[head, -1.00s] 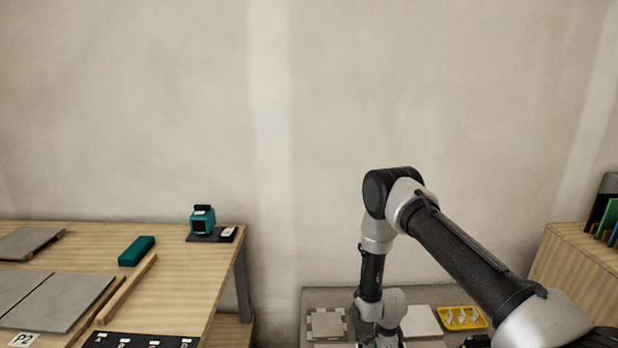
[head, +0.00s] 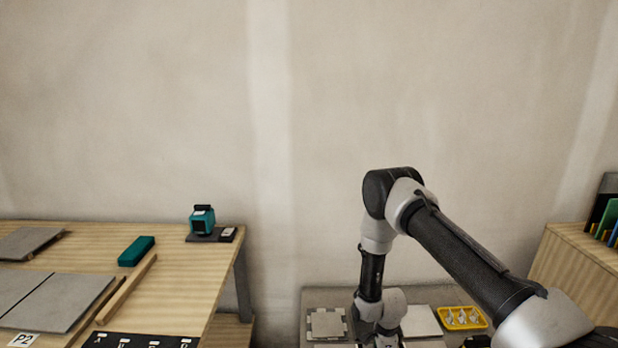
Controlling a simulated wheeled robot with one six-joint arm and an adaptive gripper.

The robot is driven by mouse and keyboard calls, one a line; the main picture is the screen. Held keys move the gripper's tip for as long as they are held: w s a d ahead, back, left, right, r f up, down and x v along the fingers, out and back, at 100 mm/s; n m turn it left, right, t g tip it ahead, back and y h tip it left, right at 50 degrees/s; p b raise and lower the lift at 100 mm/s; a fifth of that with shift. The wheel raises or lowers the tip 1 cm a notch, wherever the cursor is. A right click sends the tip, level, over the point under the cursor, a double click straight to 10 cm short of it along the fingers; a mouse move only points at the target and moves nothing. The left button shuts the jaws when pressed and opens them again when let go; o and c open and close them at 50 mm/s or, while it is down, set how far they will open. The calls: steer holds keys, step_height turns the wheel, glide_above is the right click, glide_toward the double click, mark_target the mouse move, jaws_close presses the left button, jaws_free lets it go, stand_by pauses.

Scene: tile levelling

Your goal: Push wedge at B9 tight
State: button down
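The wedge at B9 cannot be made out in the head view. My arm reaches down over a low grey surface (head: 345,297) at the bottom centre, and my gripper is hidden below the wrist links or cut off by the lower picture edge. On that surface a light square tile (head: 326,323) lies left of my wrist, and another pale tile (head: 421,321) lies to its right. A yellow tray (head: 461,318) with several small pale pieces stands further right; whether these are wedges is too small to tell.
A wooden table (head: 185,290) at left carries grey tiles (head: 45,300), a wooden strip (head: 127,288), a green block (head: 137,251), a teal device (head: 202,220) and a black labelled strip (head: 140,341). A wooden rack (head: 580,268) with coloured boards stands at right.

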steer(key=shift+a, duration=1)
stand_by(2.0)
steer(key=c, duration=1.3)
jaws_free()
steer(key=shift+f, duration=0.1)
steer(key=shift+o, duration=0.2)
